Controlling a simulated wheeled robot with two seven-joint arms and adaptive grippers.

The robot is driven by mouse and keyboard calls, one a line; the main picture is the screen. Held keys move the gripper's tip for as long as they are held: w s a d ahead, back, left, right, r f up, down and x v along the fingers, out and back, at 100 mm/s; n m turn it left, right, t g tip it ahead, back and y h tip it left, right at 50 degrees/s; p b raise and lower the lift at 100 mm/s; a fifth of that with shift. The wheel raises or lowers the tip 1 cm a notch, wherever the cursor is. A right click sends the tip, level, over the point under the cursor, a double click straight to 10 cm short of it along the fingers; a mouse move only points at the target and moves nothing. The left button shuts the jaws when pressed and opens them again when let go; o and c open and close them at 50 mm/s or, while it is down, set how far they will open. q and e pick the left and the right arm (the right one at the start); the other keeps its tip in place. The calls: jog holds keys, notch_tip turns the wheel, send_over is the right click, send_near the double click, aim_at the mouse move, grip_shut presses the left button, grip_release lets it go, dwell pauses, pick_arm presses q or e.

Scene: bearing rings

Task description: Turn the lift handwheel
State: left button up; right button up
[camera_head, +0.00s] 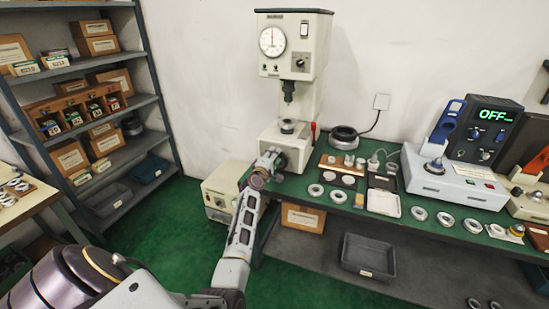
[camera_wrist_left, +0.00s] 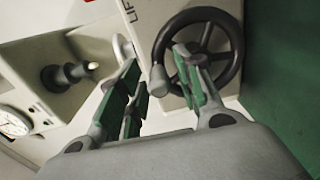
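The lift handwheel (camera_wrist_left: 235,58) is a dark spoked wheel on the side of a pale press (camera_head: 287,138). In the left wrist view it shows behind my fingers, with a grey crank knob (camera_wrist_left: 158,79) on its left side. "LIF" lettering is visible beside it. My left gripper (camera_wrist_left: 163,85) is open, with green-padded fingers spread apart. The knob appears between the fingers, and one finger overlaps the wheel's spokes. Contact cannot be told. In the head view my left gripper (camera_head: 269,162) is at the press's lower front, hiding most of the wheel. My right gripper is not in view.
A green-topped workbench (camera_head: 310,207) extends right, carrying several rings, trays and a grey device with a lit "OFF" display (camera_head: 494,114). A shelf rack (camera_head: 147,98) with boxes stands at left.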

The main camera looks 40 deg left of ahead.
pick_arm(q)
jog(key=v, duration=1.2)
dwell(0.8)
jog(key=shift+d, duration=0.1)
jog(key=shift+f, duration=0.1)
dwell(0.4)
